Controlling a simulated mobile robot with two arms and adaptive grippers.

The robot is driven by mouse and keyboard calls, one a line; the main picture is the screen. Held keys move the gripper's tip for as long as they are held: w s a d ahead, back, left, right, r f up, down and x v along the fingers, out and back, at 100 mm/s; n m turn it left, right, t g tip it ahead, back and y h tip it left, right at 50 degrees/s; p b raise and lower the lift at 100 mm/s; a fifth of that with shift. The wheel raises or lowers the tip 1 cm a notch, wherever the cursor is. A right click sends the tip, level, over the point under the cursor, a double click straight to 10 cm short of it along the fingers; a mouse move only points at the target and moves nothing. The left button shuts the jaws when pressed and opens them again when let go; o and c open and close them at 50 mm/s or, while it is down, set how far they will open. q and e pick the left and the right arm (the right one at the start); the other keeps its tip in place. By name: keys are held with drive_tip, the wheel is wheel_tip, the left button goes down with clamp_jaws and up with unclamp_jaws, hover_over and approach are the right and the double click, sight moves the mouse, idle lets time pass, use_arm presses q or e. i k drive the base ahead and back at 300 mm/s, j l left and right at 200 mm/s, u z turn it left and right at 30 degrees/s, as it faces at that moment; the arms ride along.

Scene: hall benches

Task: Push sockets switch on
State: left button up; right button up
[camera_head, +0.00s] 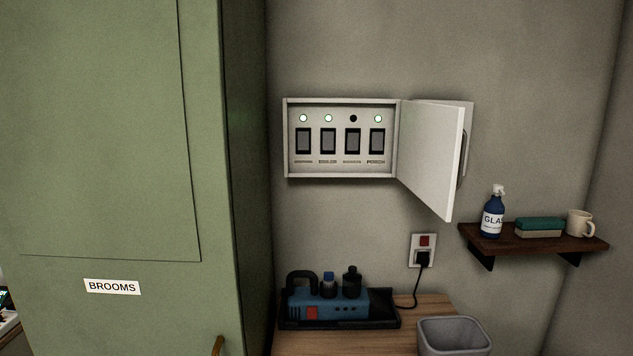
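A white switch box (287,140) is fixed on the wall, and its door (432,155) stands open to the right. Inside is a row of dark rocker switches, each with a round lamp above and a small label below. The third switch from the left (353,141) has a dark lamp (353,118); the other lamps are lit pale green. The labels are small; the second seems to read BOILER and the last PORCH. The third label is too blurred to read surely. Neither of my grippers is in view.
A tall green cabinet marked BROOMS (112,287) fills the left. Below the box, a blue device (328,309) sits in a dark tray on a wooden top, beside a grey bin (453,335). A plugged wall outlet (423,242) and a shelf (533,242) are at right.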

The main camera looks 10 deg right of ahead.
sight(353, 137)
drive_tip(key=l, duration=0.75)
drive_tip(key=k+l, duration=0.1)
drive_tip(key=l, duration=1.4)
drive_tip(key=k+u, duration=0.05)
